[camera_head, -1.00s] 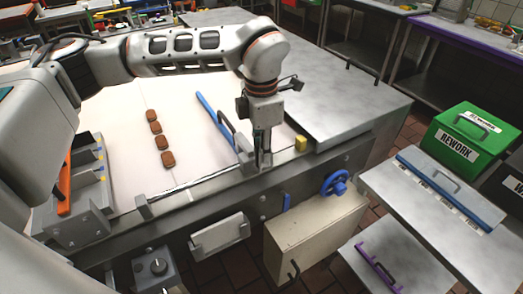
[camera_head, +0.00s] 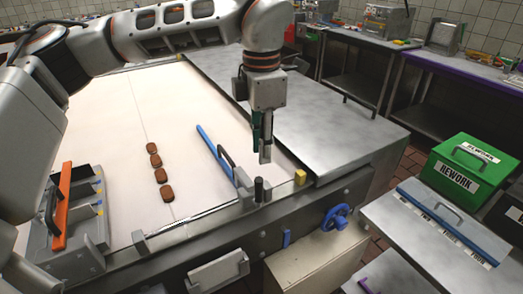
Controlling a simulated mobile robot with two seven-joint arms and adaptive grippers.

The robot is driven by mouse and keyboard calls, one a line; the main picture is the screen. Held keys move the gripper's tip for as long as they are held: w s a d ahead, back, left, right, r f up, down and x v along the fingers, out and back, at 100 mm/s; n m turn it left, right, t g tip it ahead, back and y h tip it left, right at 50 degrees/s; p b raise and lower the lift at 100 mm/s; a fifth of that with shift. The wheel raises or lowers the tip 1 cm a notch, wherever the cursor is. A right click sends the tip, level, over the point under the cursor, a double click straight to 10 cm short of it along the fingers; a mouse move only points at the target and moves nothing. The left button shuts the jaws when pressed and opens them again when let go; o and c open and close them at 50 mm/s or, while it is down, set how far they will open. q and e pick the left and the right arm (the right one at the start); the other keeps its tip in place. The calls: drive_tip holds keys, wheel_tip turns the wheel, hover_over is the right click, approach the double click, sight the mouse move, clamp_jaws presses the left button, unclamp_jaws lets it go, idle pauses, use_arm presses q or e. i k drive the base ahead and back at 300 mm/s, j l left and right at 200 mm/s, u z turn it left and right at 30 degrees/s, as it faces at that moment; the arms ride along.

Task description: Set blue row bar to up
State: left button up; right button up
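The blue row bar (camera_head: 214,148) is a long thin bar over the right side of the pale belt, with a dark arched handle (camera_head: 228,158) beside its near end. It looks low over the belt; its exact height is hard to tell. A short upright black grip (camera_head: 259,190) stands at the belt's front rail, right of the bar's near end. My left gripper (camera_head: 261,152) points down above this black grip, to the right of the blue bar. Its fingers look slightly apart with nothing between them. My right gripper is not in view.
Several brown biscuits (camera_head: 155,161) lie in a row on the belt. An orange bar (camera_head: 60,205) is at the left. A yellow block (camera_head: 300,177) and a steel cover (camera_head: 320,130) are right of my gripper. A blue handwheel (camera_head: 336,217) is below; a green REWORK box (camera_head: 463,168) stands far right.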

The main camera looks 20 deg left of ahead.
sight(240, 178)
drive_tip(key=k+l, duration=0.25)
drive_tip(key=k, duration=0.25)
drive_tip(key=k+l, duration=0.2)
drive_tip(key=k, duration=0.25)
